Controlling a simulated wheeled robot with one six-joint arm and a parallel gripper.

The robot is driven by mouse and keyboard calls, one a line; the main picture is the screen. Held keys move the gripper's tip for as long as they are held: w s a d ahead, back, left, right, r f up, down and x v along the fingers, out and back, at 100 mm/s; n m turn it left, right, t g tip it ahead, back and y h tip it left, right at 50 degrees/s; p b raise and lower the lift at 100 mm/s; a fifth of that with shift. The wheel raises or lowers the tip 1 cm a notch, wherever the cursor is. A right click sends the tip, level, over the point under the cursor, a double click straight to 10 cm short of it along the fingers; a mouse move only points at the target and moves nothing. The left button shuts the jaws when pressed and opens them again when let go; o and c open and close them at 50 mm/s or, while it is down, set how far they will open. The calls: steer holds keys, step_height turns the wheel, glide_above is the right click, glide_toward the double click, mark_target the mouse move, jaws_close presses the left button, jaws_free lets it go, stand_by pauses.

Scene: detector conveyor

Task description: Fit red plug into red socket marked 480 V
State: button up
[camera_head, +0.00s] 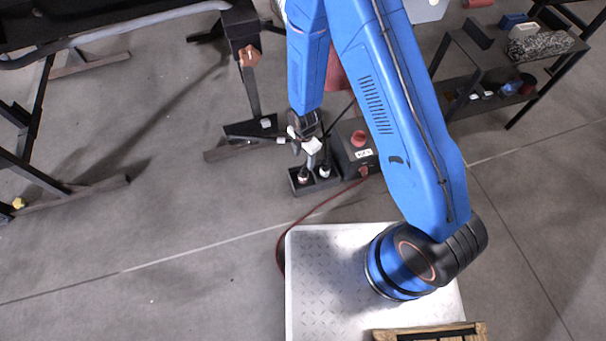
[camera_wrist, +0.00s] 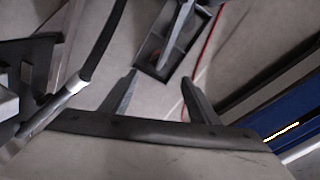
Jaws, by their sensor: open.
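A dark box (camera_head: 345,152) stands on the floor below the arm. It carries a red round fitting (camera_head: 358,138), possibly the socket, above a white label (camera_head: 364,155) too small to read surely. A smaller red piece (camera_head: 364,171) sits at its lower edge, near a red cable (camera_head: 325,204); I cannot tell whether it is the plug. My gripper (camera_head: 309,148) is over a small black tray (camera_head: 294,187) left of the box. In the wrist view my gripper (camera_wrist: 160,77) is open and empty, its fingers pointing toward the tray (camera_wrist: 150,68). The cable (camera_wrist: 207,45) runs beside it.
A white textured platform (camera_head: 310,290) lies in front, with a wooden crate (camera_head: 385,333) at its edge. Dark-legged tables stand at left and upper right; the right one (camera_head: 470,65) bears several objects. An orange-brown item (camera_head: 250,55) is at the left table's end. The left floor is mostly clear.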

mark_target(304, 168)
step_height(304, 168, down, 8)
steer(key=shift+r, duration=0.25)
steer(key=shift+a+f, duration=0.15)
steer(key=shift+f, duration=2.7)
steer(key=shift+c, duration=0.2)
steer(key=c, duration=1.2)
steer(key=shift+r, duration=0.1)
